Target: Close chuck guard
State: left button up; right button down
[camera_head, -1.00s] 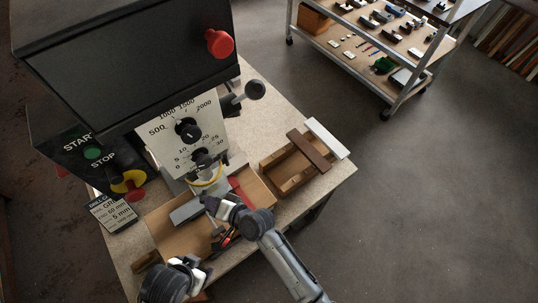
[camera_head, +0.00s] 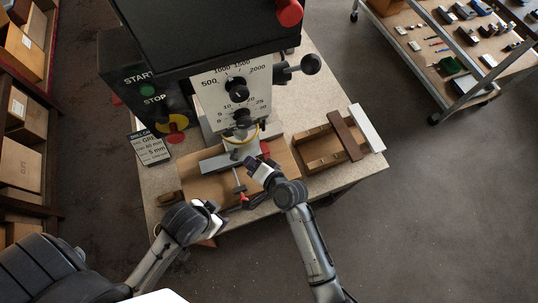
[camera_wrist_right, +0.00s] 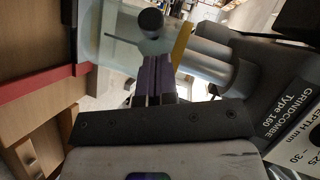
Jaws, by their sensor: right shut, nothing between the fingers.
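The chuck guard (camera_head: 236,152) is a clear shield with a yellow edge below the dials of the drill press (camera_head: 232,92). In the right wrist view its pale see-through panel (camera_wrist_right: 112,40) and yellow edge (camera_wrist_right: 182,42) lie beyond my fingertips. My right gripper (camera_head: 251,164) is shut and empty, just to the right of and below the guard. In the wrist view its purple fingers (camera_wrist_right: 155,76) point at a round dark knob (camera_wrist_right: 151,21); I cannot tell whether they touch. My left gripper (camera_head: 217,217) is low at the table's front edge; its jaws are unclear.
A sign card (camera_head: 150,148) stands at the left. A shelf cart (camera_head: 466,70) is at the back right. The floor at right is clear.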

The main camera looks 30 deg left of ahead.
pick_arm(q)
jog(key=shift+a+f+b, duration=0.15)
jog(key=shift+f+b, duration=0.3)
jog(key=shift+b, duration=0.45)
pick_arm(e)
jog(key=s+d+r, duration=0.3)
jog(key=s+d, duration=0.2)
jog(key=d, duration=0.3)
jog(key=shift+s+r, duration=0.15)
jog(key=shift+s, duration=0.1)
